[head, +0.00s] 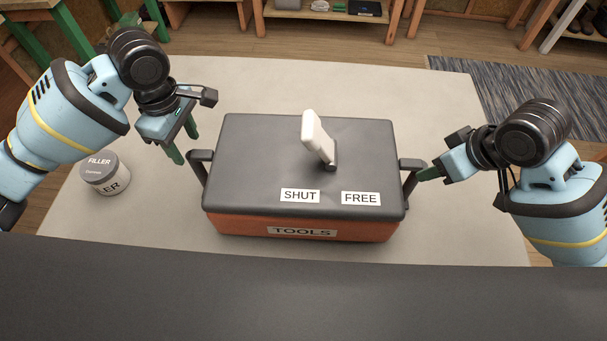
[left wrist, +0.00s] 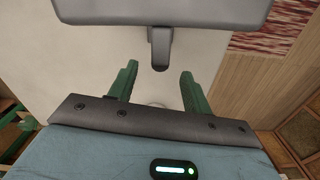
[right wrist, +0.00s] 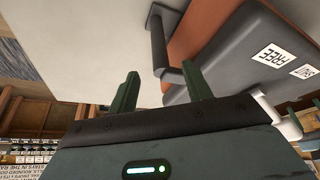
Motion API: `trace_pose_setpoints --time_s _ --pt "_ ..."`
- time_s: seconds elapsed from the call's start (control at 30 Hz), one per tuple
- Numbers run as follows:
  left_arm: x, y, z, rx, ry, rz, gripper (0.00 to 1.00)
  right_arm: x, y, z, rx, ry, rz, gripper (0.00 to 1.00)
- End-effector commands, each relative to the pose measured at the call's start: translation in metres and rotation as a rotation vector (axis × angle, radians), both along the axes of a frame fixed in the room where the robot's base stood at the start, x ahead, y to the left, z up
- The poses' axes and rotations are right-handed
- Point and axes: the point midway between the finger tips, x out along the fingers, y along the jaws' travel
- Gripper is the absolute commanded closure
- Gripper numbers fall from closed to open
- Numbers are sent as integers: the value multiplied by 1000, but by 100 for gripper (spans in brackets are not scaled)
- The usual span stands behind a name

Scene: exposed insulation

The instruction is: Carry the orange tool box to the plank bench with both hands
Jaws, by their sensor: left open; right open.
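The orange tool box (head: 290,225) with a dark grey lid sits on the pale table (head: 300,85). A white-handled lever (head: 318,140) stands up from the lid, behind labels SHUT and FREE; I cannot tell which it marks. My left gripper (head: 178,150) is open and empty, just left of and above the left handle (head: 198,170); that handle lies ahead of its fingers in the left wrist view (left wrist: 160,50). My right gripper (head: 428,174) is open at the right handle (head: 411,178); in the right wrist view the handle (right wrist: 158,45) shows between and beyond its fingers. I cannot identify the plank bench.
A filler tin (head: 105,172) stands on the table at the left, below my left arm. Wooden furniture (head: 330,16) lines the back. A grey striped rug (head: 515,105) lies on the floor at the right. The table behind the box is clear.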

Motion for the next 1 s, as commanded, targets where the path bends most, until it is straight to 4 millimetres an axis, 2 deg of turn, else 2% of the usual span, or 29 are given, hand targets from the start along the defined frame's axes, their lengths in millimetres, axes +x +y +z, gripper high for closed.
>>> trace_pose_setpoints --time_s 0.17,0.4,0.6,0.77,1.0 --pt "0 0 -14 0 3 0 51 4 3 -12 2 4 -1 50" --pt "-1 0 -48 1 3 1 51 14 11 -45 1 4 0 50" --pt "0 0 -70 -1 2 0 51 22 15 -64 2 3 0 50" --pt "0 0 -77 0 1 -1 51 24 17 -71 1 1 0 50" --pt "0 0 -78 0 0 -2 51 24 17 -72 1 0 0 50"
